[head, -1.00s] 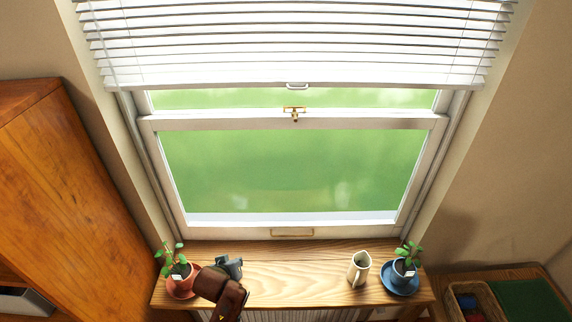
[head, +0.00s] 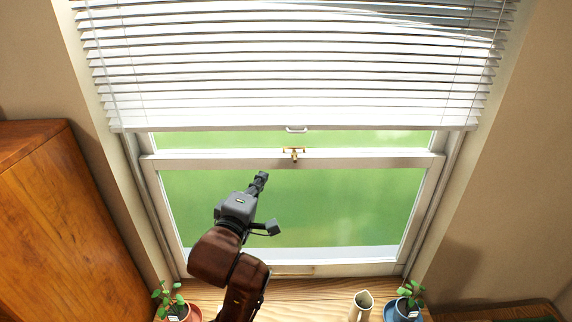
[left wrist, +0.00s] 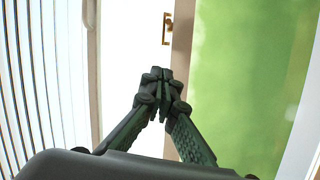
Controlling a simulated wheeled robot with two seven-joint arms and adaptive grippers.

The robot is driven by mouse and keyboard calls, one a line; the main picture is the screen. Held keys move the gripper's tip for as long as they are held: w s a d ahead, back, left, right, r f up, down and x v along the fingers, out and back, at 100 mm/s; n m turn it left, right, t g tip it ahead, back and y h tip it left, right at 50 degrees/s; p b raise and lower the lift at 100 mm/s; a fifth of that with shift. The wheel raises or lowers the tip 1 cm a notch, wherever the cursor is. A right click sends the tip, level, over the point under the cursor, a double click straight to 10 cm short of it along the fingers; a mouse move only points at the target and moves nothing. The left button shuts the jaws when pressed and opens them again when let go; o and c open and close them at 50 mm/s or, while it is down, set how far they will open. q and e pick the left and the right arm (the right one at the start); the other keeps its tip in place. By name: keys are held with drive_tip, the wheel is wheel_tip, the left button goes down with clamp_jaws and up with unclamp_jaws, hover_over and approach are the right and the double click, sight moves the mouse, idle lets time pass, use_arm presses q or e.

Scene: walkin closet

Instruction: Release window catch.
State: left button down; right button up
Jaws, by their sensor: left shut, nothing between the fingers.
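The brass window catch (head: 294,153) sits at the middle of the white meeting rail (head: 370,160) of the sash window, with a small lever hanging down from it. It also shows in the left wrist view (left wrist: 167,28), at the top, beyond the fingertips. My left gripper (head: 263,176) is raised in front of the glass, below and a little left of the catch, and apart from it. Its fingers (left wrist: 160,75) are closed together with nothing between them. My right gripper is in neither view.
Below, the wooden sill shelf (head: 310,292) holds two potted plants (head: 175,300) (head: 408,298) and a cream jug (head: 361,304). A wooden cabinet (head: 60,220) stands at left.

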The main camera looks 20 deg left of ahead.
use_arm(q)
drive_tip(key=p, duration=0.3)
approach(295, 156)
drive_tip(key=w+a, duration=0.3)
drive_tip(key=a, duration=0.2)
drive_tip(key=d, duration=0.1)
drive_tip(key=w+d, duration=0.1)
drive_tip(key=d+p, duration=0.1)
drive_tip(key=shift+w+d+f, duration=0.15)
drive_tip(key=shift+w+d, duration=0.1)
drive_tip(key=shift+w, duration=0.15)
